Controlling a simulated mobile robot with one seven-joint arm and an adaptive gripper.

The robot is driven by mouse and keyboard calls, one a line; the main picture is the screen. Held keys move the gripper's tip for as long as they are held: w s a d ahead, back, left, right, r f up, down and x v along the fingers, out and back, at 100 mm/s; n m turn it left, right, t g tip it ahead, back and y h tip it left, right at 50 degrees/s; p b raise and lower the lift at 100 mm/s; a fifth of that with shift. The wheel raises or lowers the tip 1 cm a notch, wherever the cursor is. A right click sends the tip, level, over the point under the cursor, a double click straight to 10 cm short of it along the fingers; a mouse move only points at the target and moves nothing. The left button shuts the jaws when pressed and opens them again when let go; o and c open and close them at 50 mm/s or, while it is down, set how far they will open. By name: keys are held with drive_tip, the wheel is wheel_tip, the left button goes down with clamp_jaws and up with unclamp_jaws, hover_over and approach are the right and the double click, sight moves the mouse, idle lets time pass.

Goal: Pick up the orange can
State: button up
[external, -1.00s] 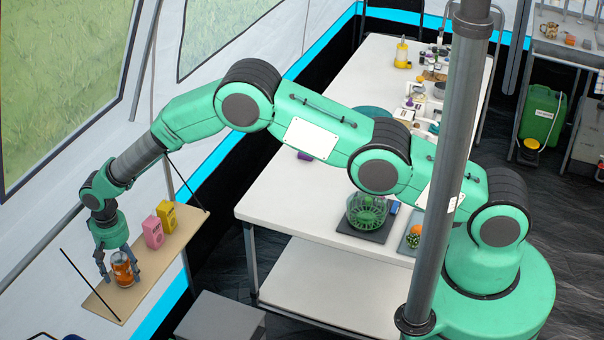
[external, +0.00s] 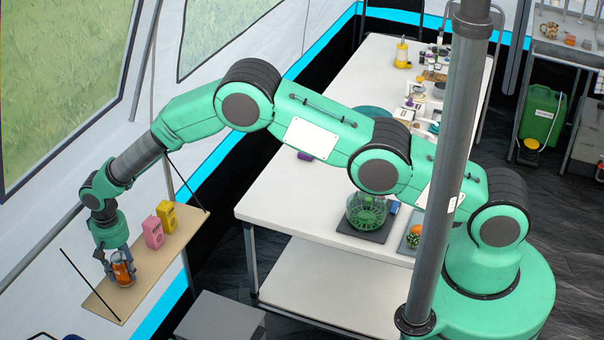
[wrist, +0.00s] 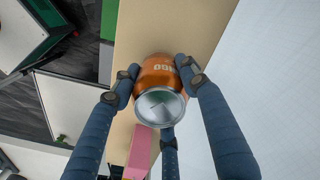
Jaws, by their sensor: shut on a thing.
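The orange can (external: 123,274) stands on the hanging wooden shelf (external: 101,300) near its front left end. My gripper (external: 119,268) is over it from above, with its fingers closed around the can's sides. In the wrist view the can (wrist: 158,72) shows its silver top and orange side with white lettering. The fingers of my gripper (wrist: 160,85) press on it from left and right, and a third finger is at its lower side. The can appears to rest on the shelf; I see no clear gap under it.
A pink box (external: 153,232) and a yellow box (external: 167,215) stand on the same shelf behind the can. Thin dark cords hold the shelf near the tent wall. A white table (external: 290,215) with a green basket (external: 366,212) is to the right.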

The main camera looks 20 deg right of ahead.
sight(118, 256)
drive_tip(key=shift+r, duration=0.15)
drive_tip(key=shift+r, duration=1.75)
drive_tip(key=s+d+r, duration=0.1)
drive_tip(key=s+d, duration=0.8)
drive_tip(key=d, duration=0.4)
drive_tip(key=shift+s+r, duration=0.1)
